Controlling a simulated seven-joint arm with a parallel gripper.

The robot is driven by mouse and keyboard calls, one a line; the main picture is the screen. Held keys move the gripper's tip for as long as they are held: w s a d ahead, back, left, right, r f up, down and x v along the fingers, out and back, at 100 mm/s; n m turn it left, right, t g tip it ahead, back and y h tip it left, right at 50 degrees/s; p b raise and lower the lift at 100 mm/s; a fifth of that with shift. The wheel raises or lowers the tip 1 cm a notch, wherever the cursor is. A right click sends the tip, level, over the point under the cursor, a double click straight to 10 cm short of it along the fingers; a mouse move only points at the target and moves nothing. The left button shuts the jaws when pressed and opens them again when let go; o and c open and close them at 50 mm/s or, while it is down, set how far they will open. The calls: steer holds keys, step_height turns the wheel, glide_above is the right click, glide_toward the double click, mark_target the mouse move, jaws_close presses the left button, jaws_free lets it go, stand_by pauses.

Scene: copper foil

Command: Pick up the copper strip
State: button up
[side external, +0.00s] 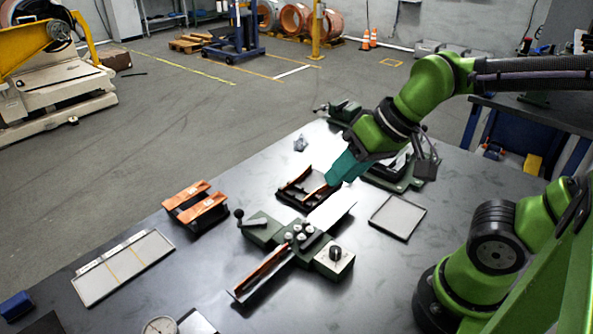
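My gripper (331,182), with teal fingers, points down and left over a black tray (284,196) at the middle of the table. A thin copper strip (315,192) lies at the fingertips, slanting down left across the tray. I cannot tell whether the fingers are shut on it or only beside it. Another copper-coloured strip (296,181) shows along the tray's far left side. A longer copper strip (265,264) lies in the channel of a green fixture (264,228) nearer the front.
A black stand with orange bars (197,203) is left of the tray. A flat framed plate (397,217) lies to the right, and a long pale panel (124,266) at the front left. A dial gauge (160,326) is at the front edge. Bare dark table lies between them.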

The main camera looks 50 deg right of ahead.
mark_target(273, 255)
steer(key=w+a+f+m+g+h, duration=0.25)
steer(key=w+a+m+h, duration=0.2)
steer(key=a+m, duration=0.35)
steer(key=w+a+f+m+g+h, duration=0.25)
steer(key=w+a+m, duration=0.25)
steer(key=a+m, duration=0.25)
steer(key=shift+g, duration=0.4)
steer(key=x, duration=1.6)
steer(key=shift+r, duration=0.1)
steer(key=shift+c, duration=0.3)
jaws_close()
